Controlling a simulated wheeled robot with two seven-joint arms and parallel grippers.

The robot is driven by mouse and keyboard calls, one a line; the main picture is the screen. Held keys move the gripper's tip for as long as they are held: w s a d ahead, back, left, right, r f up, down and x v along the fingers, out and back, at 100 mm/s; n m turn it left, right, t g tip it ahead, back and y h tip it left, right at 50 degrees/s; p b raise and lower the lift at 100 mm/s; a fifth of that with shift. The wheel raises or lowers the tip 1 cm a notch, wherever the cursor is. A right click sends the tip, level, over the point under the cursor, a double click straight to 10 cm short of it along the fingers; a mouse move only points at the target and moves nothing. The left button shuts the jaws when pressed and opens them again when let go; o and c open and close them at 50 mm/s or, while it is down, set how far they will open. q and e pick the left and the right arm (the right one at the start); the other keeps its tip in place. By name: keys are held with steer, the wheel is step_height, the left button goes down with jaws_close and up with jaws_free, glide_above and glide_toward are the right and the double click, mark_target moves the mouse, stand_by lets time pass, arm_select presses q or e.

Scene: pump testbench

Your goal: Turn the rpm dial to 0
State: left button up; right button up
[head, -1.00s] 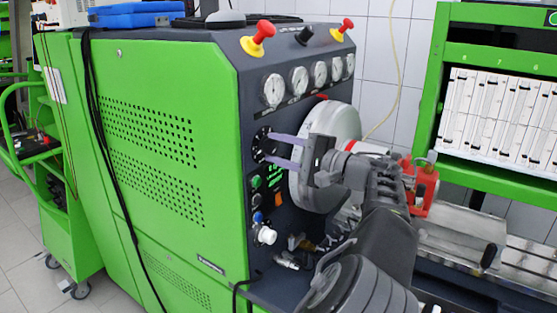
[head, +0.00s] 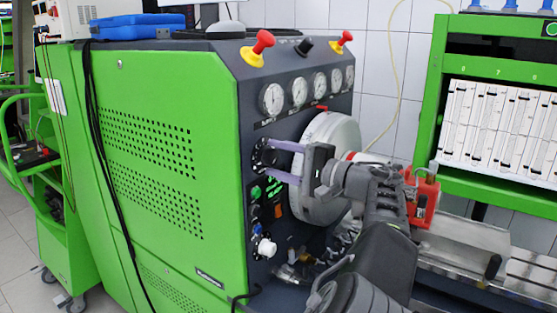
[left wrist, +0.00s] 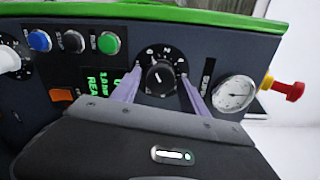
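The rpm dial (left wrist: 160,75) is a black round knob with white markings on the dark front panel. A pale mark shows on the knob, but I cannot read its setting surely. In the head view the dial (head: 262,157) is partly hidden by my fingers. My left gripper (left wrist: 160,78) is open, with one pale purple finger on each side of the knob. Its tips are close to the panel, and small gaps seem to show beside the knob. My left gripper also shows in the head view (head: 268,158), reaching in front of the panel. My right gripper is not in view.
Several gauges (head: 298,92) sit above the dial. Red knobs on yellow bases (head: 257,48) stand on the top edge. Push buttons (left wrist: 109,43) and a white knob (head: 266,248) are nearby. A large grey disc (head: 325,165) stands close beside my gripper.

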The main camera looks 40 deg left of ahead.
arm_select(q)
steer(key=shift+o, duration=0.5)
steer(key=shift+d, duration=0.2)
steer(key=d, duration=0.7)
steer(key=shift+d+b, duration=0.2)
steer(key=shift+b, duration=0.25)
